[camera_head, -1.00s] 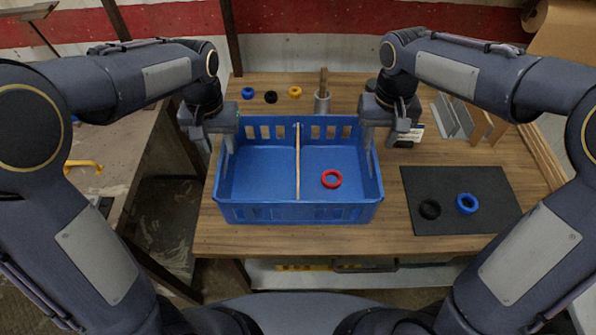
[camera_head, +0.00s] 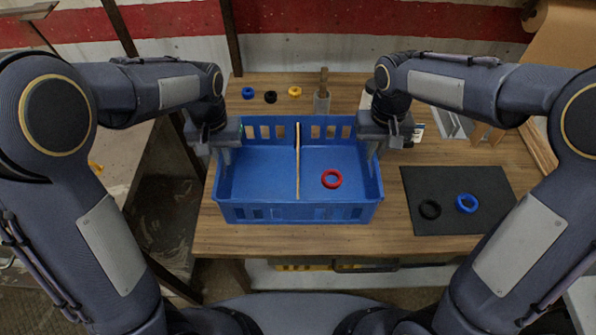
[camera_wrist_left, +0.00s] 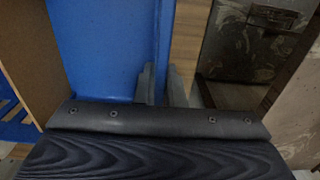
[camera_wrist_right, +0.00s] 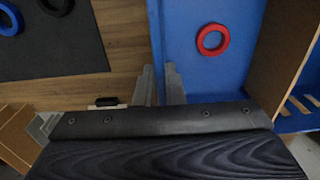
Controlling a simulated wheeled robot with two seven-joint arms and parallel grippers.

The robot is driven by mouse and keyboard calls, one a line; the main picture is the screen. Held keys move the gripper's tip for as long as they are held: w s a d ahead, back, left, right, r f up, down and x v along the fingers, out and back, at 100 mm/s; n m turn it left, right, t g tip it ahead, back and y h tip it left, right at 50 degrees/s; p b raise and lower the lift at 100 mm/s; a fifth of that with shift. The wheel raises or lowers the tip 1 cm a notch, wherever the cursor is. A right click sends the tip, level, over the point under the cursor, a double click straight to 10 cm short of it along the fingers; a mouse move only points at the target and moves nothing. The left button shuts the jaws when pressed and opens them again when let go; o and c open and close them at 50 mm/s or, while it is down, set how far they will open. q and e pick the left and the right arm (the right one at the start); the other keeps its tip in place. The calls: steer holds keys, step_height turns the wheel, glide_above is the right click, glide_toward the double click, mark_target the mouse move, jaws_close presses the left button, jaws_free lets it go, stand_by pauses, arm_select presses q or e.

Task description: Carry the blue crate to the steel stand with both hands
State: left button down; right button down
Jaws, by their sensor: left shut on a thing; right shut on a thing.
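The blue crate (camera_head: 290,214) stands upright on the wooden table, split by a thin wooden divider (camera_head: 298,160). A red ring (camera_head: 332,179) lies in its right compartment and also shows in the right wrist view (camera_wrist_right: 201,42). My left gripper (camera_head: 227,157) is shut on the crate's left wall; the left wrist view shows its fingers (camera_wrist_left: 163,85) on either side of that wall. My right gripper (camera_head: 373,150) is shut on the right wall, with its fingers (camera_wrist_right: 160,85) astride it. I cannot make out the steel stand with certainty.
A dark mat (camera_head: 450,180) on the right holds a black ring (camera_head: 430,209) and a blue ring (camera_head: 467,203). Blue (camera_head: 248,93), black (camera_head: 270,97) and yellow (camera_head: 294,91) rings lie behind the crate, near a cup (camera_head: 322,103). Upright panels (camera_head: 481,132) stand at the right.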

stand_by(0.4)
